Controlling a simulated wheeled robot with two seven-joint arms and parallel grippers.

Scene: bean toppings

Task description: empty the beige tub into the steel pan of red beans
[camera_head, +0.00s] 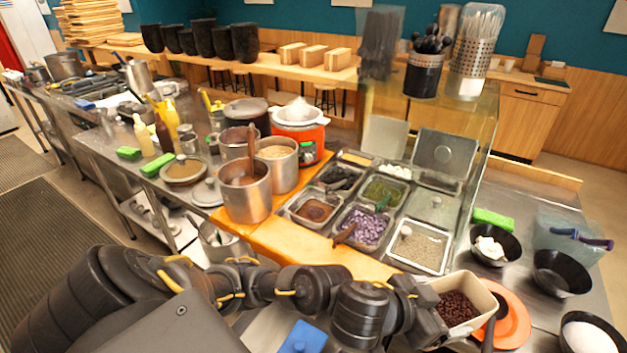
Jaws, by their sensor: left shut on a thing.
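The beige tub (484,292) is at the lower right with dark red beans (456,308) inside. My left gripper (432,312) is shut on the tub's left side. The tub looks roughly upright; its underside is hidden, so I cannot tell whether it touches the counter. A steel pan with reddish-brown contents (313,209), likely the red beans, sits in the pan well, up and left of the tub. My right gripper is not in view.
Neighbouring pans hold purple cubes (366,226), pale grains (420,249) and green topping (385,191). A tall steel pot (247,195) with a ladle stands left of them. An orange disc (514,322) and black bowls (560,274) lie right of the tub.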

